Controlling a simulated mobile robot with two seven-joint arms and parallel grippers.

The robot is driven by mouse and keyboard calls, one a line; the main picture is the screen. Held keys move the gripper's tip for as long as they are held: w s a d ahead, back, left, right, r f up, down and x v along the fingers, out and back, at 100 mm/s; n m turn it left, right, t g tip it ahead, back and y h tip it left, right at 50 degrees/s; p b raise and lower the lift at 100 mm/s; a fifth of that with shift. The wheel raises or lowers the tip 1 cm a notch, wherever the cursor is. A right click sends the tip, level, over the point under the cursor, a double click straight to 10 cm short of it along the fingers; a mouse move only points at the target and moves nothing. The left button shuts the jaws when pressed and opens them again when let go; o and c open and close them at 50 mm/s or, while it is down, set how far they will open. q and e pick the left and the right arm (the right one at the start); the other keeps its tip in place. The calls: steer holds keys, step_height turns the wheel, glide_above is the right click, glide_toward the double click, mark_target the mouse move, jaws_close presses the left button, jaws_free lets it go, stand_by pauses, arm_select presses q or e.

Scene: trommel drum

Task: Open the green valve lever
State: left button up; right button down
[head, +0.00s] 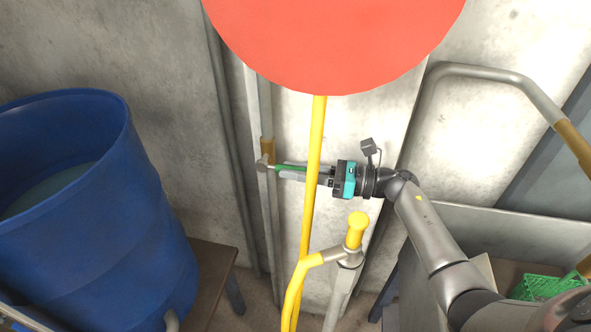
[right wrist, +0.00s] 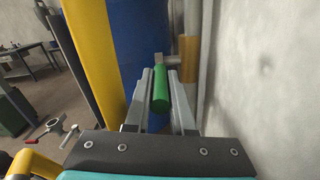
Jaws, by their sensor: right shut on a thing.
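The green valve lever (head: 291,168) sticks out to the right from a brass-coloured valve (head: 267,151) on a grey vertical pipe by the wall. My right gripper (head: 282,167) reaches in from the right, with its fingers around the lever. In the right wrist view the lever (right wrist: 160,88) lies between the two grey fingers (right wrist: 161,96), and the valve body (right wrist: 188,60) is just beyond it. The gripper is shut on the lever. The fingers partly hide the lever in the head view. My left gripper is not in view.
A yellow post (head: 316,140) with a red disc (head: 335,40) stands in front of my right gripper. A yellow-handled pipe (head: 356,230) is below it. A large blue barrel (head: 90,215) stands at left. A green crate (head: 545,287) is at lower right. The concrete wall is close behind.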

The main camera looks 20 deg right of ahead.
mark_target(290, 167)
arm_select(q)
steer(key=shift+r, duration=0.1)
arm_select(e)
steer(key=shift+r+h+p, duration=0.3)
steer(key=shift+p, duration=0.3)
steer(key=r+g+h+p, duration=0.1)
steer(key=p, duration=0.2)
steer(key=r+g+h+p, duration=0.1)
steer(key=p, duration=0.2)
steer(key=r+g+h+p, duration=0.1)
steer(key=h+p, duration=0.1)
steer(key=p, duration=0.1)
steer(key=shift+w+a+r+p, duration=0.2)
steer(key=shift+w+a+p, duration=0.05)
steer(key=shift+p, duration=0.15)
steer(key=shift+w+a+r+g+h+p, duration=0.15)
steer(key=shift+g+h+p, duration=0.35)
steer(key=shift+p, duration=0.4)
arm_select(q)
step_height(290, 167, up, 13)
steer(key=shift+p, duration=0.3)
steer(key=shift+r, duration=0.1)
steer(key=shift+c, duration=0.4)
